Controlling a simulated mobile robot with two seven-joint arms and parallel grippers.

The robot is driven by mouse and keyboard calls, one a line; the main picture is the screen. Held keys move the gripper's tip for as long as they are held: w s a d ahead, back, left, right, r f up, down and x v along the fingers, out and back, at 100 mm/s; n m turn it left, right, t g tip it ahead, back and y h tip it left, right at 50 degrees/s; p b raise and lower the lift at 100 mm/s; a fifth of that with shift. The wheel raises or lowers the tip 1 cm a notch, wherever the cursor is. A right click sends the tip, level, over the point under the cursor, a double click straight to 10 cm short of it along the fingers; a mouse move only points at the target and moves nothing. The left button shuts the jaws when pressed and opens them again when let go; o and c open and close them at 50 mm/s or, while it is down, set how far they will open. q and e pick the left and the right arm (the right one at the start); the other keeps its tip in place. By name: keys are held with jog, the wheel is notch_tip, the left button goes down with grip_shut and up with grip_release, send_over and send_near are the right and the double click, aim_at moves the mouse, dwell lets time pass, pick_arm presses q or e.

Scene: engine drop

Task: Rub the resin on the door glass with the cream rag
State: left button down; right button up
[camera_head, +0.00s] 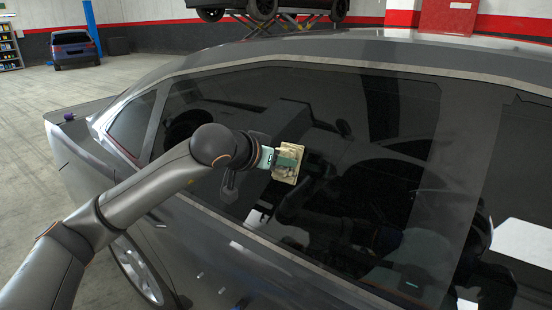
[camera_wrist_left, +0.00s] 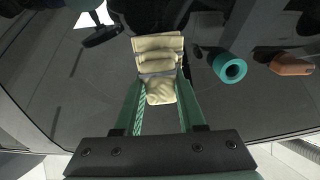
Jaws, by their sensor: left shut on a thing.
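The cream rag (camera_head: 290,178) is a folded pad pressed between the green fingers of my left gripper (camera_head: 283,160). It is at the dark door glass (camera_head: 390,135) of the grey car, near the middle of the pane. In the left wrist view the rag (camera_wrist_left: 160,58) shows in several folds past and between the fingers of the left gripper (camera_wrist_left: 160,88). The rag looks close to or against the glass; I cannot tell whether it touches. I cannot make out the resin, partly because of reflections. My right gripper is not in view.
The grey car (camera_head: 215,245) fills the middle and right. A side mirror (camera_head: 229,185) seems to show near my left wrist. A teal ring (camera_wrist_left: 230,67) and a brown piece (camera_wrist_left: 292,65) show right of the rag; they may be reflections.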

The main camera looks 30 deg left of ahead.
pick_arm(q)
jog(key=shift+d, duration=1.45)
jog(key=shift+f, duration=0.1)
jog(key=shift+a+b, duration=0.4)
jog(key=shift+a, duration=0.6)
jog(key=shift+w+a, duration=0.2)
jog(key=shift+a, duration=2.35)
jog(key=v, duration=0.6)
